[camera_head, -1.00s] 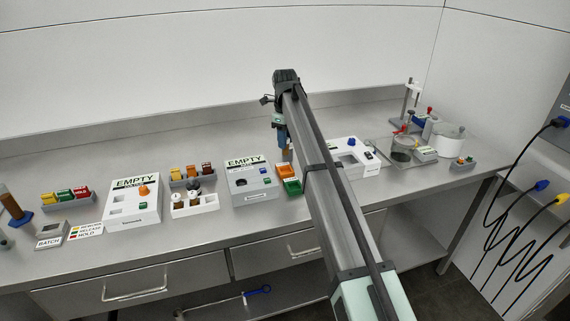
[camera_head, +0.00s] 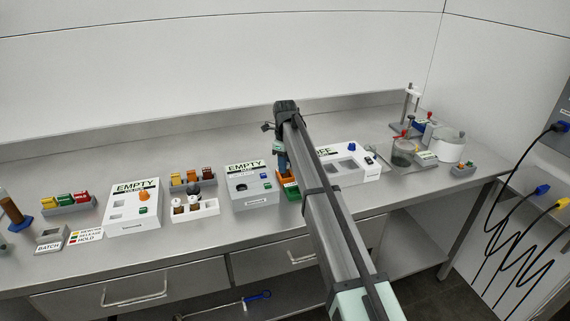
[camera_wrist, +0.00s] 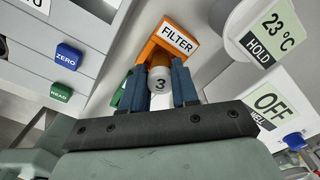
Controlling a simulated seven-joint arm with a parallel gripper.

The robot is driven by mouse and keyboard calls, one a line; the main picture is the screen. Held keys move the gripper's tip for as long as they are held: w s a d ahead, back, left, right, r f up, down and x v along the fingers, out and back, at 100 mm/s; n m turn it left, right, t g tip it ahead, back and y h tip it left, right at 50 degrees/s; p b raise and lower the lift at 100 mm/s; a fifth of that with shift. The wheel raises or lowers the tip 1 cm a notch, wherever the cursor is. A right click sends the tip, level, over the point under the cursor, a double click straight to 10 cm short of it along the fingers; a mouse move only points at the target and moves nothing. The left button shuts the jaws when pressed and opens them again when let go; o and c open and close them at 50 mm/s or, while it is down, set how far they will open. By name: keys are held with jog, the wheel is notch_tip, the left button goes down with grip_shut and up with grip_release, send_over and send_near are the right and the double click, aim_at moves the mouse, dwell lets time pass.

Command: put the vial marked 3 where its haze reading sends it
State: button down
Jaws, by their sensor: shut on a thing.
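In the wrist view, my gripper (camera_wrist: 161,88) has its blue fingers shut on the vial marked 3 (camera_wrist: 161,77), which has a white cap and an amber body. The cap faces the camera. The orange FILTER bin (camera_wrist: 172,37) is right beyond the vial; I cannot tell whether the vial's far end is inside it. A green bin (camera_wrist: 120,95) is beside it, partly hidden by a finger. In the head view, my gripper (camera_head: 283,168) is down at the orange bin (camera_head: 287,178), and the vial cannot be made out.
A unit reading OFF (camera_head: 338,163) stands close on the right.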

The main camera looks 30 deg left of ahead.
jog(key=shift+f, duration=0.1)
jog(key=c, duration=0.8)
grip_release()
jog(key=shift+c, duration=0.2)
notch_tip(320, 180, up, 12)
jog(key=shift+w+d, duration=0.1)
